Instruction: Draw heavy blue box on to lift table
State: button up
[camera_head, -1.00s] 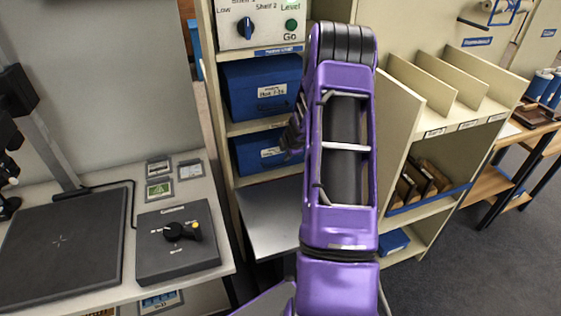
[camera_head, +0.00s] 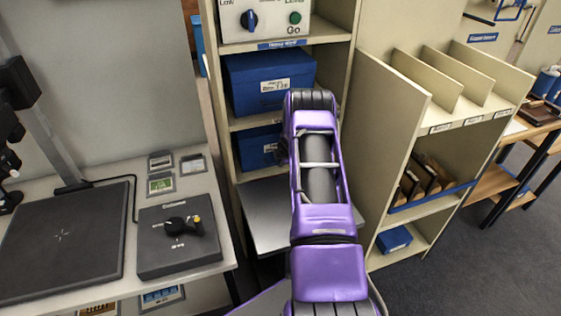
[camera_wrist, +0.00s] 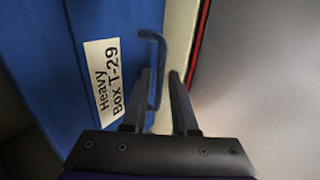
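The heavy blue box (camera_wrist: 60,50) fills the left of the wrist view, with a white label reading "Heavy Box T-29" and a dark handle (camera_wrist: 159,75). In the head view, a lower blue box (camera_head: 252,147) sits on the shelf below another, partly behind my arm. My gripper (camera_wrist: 161,74) is open; its fingertips are at the handle, which shows between them. I cannot tell how deep the handle sits between the fingers. The lift table, a grey flat plate (camera_head: 262,222), is below the lower box, partly hidden by my arm.
A second blue box (camera_head: 250,85) sits on the shelf above. A control panel (camera_head: 268,20) with a blue knob and green Go button is on top. A desk with a black pad (camera_head: 65,240) and control box (camera_head: 178,245) stands left; a divided shelf unit (camera_head: 400,110) stands right.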

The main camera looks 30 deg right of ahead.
grip_shut()
dwell(1.5)
